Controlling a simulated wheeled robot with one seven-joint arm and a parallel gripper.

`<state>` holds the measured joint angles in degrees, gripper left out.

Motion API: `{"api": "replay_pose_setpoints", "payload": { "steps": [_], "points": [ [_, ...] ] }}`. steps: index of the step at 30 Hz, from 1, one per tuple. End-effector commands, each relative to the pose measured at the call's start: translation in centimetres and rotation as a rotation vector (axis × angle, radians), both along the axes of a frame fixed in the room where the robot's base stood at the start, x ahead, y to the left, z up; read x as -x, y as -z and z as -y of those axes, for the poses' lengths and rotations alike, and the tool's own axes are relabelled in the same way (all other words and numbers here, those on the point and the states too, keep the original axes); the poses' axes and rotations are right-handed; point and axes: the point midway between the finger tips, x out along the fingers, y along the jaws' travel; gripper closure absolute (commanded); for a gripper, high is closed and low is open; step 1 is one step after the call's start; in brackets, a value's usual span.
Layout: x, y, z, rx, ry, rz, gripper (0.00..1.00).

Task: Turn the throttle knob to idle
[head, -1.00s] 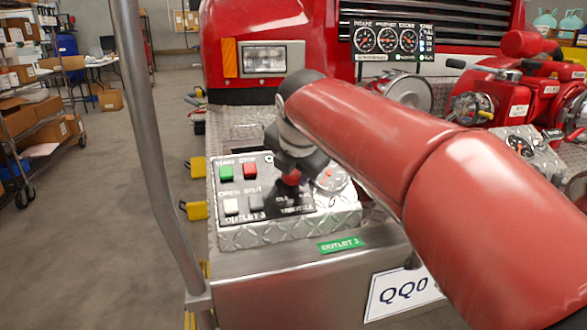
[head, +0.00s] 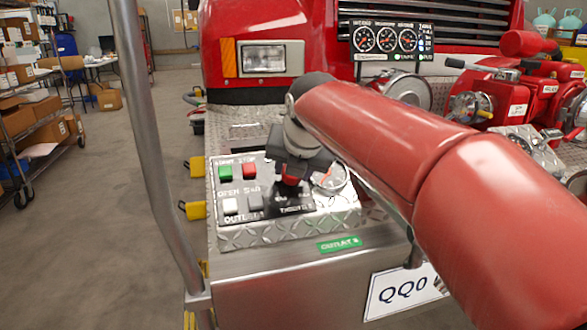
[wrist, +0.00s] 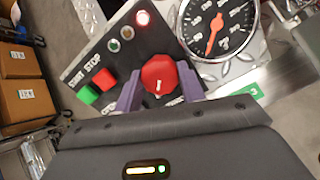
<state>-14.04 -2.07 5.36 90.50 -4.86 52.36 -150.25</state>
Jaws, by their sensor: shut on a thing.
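The throttle knob (wrist: 158,73) is red and round with a small white mark. In the wrist view it sits between the two purple fingers of my gripper (wrist: 159,84), which are shut on it from both sides. The mark lies on the knob's near side, toward the gripper's body. The lettering around the knob is mostly hidden by the fingers and palm. In the head view my gripper (head: 290,180) is over the right part of the control panel (head: 240,195), and only a bit of red shows beneath it.
A green button (wrist: 88,95) and a red button (wrist: 103,79) sit left of the knob. A round gauge (wrist: 216,27) with an orange needle is close on the right. A grey rail (head: 158,150) stands left of the panel.

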Motion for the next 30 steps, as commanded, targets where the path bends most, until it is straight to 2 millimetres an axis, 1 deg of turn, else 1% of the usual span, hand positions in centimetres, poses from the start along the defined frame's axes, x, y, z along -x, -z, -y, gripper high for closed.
{"api": "replay_pose_setpoints", "payload": {
  "steps": [7,8,12,19,22,26,30],
  "points": [
    [0.0,0.0,0.0,0.002,-0.001,-0.002,0.83],
    [0.0,0.0,0.0,0.002,-0.001,-0.002,0.58],
    [0.0,0.0,0.0,0.002,-0.001,-0.001,0.40],
    [0.0,0.0,0.0,0.001,0.001,0.000,0.40],
    [0.2,-0.3,0.1,0.000,0.000,0.001,0.40],
    [1.2,-1.6,0.3,-0.001,0.000,0.003,0.40],
    [2.8,-3.6,0.6,-0.001,0.000,0.003,0.40]
  ]
}}
